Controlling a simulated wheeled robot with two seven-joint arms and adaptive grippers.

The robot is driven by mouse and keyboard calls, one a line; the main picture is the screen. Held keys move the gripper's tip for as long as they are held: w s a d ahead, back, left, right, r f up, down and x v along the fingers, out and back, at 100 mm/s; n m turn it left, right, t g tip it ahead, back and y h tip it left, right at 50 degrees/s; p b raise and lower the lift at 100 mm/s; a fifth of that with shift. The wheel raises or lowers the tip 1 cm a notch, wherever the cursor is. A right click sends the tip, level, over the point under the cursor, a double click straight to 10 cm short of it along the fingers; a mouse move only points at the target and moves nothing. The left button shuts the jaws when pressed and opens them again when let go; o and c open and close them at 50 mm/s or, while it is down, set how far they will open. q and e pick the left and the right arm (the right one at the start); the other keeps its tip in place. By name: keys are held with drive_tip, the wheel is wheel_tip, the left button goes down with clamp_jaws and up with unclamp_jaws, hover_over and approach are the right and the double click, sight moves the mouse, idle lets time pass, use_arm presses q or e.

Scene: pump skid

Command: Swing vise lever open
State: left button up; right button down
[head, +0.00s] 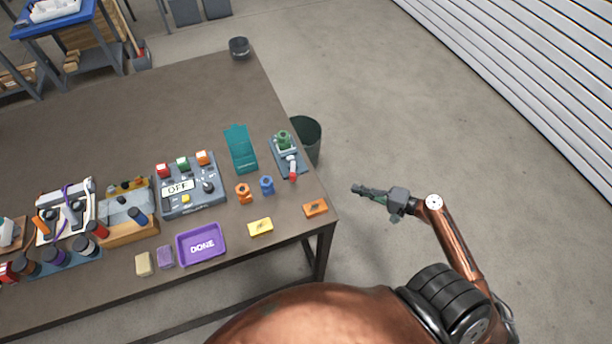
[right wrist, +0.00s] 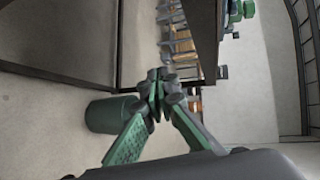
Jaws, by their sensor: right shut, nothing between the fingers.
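The vise (head: 284,142) is a small green clamp on a grey base plate near the right edge of the table. Its lever (head: 292,169) has a red tip and points toward the front of the table. My right gripper (head: 357,189) is out past the table's right edge, to the right of the vise and apart from it. Its fingers are shut and empty, and they also show closed together in the right wrist view (right wrist: 155,88). Green parts at the top of the right wrist view (right wrist: 237,12) may be the vise. My left gripper is not in view.
A dark bin (head: 307,140) stands on the floor beside the table's right edge. The table (head: 200,95) also holds an orange block (head: 315,208), a yellow block (head: 260,227), a purple DONE tray (head: 222,250), a switch panel (head: 170,208) and a teal stand (head: 240,150). The floor around my right gripper is clear.

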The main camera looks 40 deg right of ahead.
drive_tip(key=a+r+n+y, duration=0.2)
drive_tip(key=a+r+y, duration=0.4)
drive_tip(key=r, duration=0.8)
drive_tip(key=h+b, duration=0.1)
drive_tip(key=b, duration=0.1)
approach(293, 168)
drive_tip(key=shift+w+a+r, duration=0.75)
drive_tip(key=shift+w+r, duration=0.05)
drive_tip(key=shift+r, duration=0.15)
drive_tip(key=shift+a, duration=1.2)
drive_tip(key=shift+w+a, duration=0.15)
drive_tip(key=shift+a, duration=0.4)
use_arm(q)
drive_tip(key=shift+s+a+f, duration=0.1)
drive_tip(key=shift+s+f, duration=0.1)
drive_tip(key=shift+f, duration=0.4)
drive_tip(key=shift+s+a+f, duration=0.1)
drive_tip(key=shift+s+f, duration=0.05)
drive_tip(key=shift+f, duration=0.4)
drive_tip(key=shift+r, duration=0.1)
